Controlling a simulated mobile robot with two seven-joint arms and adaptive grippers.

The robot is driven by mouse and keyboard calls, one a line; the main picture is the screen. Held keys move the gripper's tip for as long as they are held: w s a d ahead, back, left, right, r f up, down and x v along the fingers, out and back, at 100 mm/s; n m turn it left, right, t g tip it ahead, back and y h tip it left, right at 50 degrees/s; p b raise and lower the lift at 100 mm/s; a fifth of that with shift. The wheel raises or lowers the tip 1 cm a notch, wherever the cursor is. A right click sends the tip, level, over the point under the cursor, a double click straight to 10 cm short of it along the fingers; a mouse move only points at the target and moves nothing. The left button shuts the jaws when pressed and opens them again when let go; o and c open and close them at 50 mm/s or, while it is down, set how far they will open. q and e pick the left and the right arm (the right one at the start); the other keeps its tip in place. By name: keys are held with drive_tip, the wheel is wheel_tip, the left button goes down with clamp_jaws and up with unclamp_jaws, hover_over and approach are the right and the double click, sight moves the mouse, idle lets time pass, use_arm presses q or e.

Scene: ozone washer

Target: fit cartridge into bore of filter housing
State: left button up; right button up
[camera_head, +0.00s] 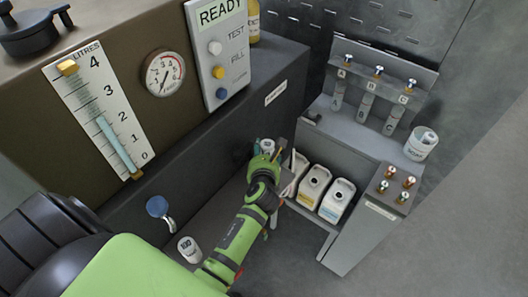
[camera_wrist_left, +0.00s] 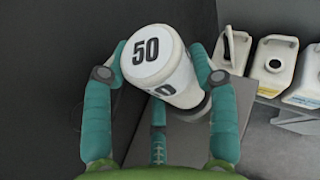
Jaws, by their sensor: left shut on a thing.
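My left gripper (camera_head: 268,152) is out over the low shelf area between the grey machine and the bench. In the left wrist view its teal fingers (camera_wrist_left: 162,62) are shut around a white cartridge (camera_wrist_left: 150,52) with "50" on its end face. The cartridge is tilted, its labelled end toward the camera, and its far end overlaps a grey block (camera_wrist_left: 185,128). I cannot tell whether they touch. In the head view only a small white part of the cartridge shows by the fingers. I cannot make out the filter housing or its bore. My right gripper is not in view.
White jugs (camera_head: 314,185) stand right of the gripper. A similar white cylinder (camera_head: 189,250) sits below the blue-knobbed tap (camera_head: 158,207). The bench at right bears a white tub (camera_head: 421,144), a rack of tubes (camera_head: 376,92) and several small coloured fittings (camera_head: 391,172).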

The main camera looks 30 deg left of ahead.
use_arm(q)
drive_tip(key=shift+f, duration=0.2)
drive_tip(key=o, duration=1.2)
drive_tip(key=shift+r, duration=0.55)
drive_tip(key=v, duration=1.2)
drive_tip(key=shift+f, duration=0.1)
